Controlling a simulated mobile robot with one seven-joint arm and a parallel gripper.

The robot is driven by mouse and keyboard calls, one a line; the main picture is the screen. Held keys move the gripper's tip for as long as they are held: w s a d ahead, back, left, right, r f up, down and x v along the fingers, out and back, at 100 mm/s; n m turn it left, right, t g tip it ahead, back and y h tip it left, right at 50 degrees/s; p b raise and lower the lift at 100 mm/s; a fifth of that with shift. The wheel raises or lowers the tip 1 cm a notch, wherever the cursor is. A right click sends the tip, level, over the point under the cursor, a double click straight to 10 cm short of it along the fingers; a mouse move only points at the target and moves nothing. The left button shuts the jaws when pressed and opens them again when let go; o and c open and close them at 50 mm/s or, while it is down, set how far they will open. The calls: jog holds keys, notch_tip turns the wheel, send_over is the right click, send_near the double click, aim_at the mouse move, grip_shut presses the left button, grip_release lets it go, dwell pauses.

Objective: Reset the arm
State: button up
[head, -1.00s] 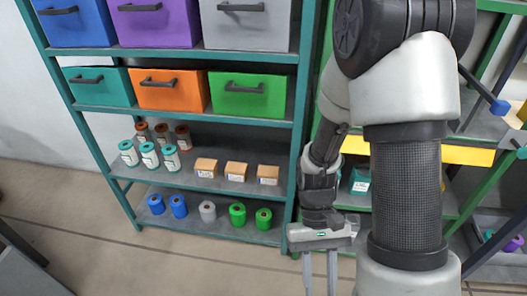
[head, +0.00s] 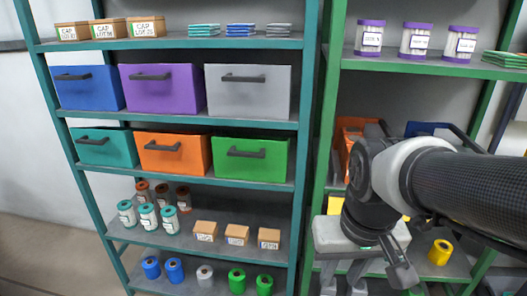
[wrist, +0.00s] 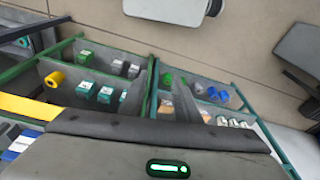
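My arm reaches in from the right of the head view, and my gripper (head: 344,284) hangs at its end in front of the green-framed shelf. Its two grey fingers point down with a gap between them, and I see nothing held. The fingertips run to the bottom edge of the picture.
A teal shelf (head: 306,120) on the left holds bins, jars, boxes and spools. The green shelf (head: 330,120) behind my arm holds purple-lidded jars (head: 415,40), bins and a yellow spool (head: 440,252). Open floor (head: 40,240) lies at lower left.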

notch_tip(320, 180, up, 28)
jog(key=s+t+p, duration=0.1)
jog(key=t+p, duration=0.2)
jog(key=p, duration=1.8)
jog(key=shift+d+f, duration=0.25)
jog(key=shift+d, duration=0.1)
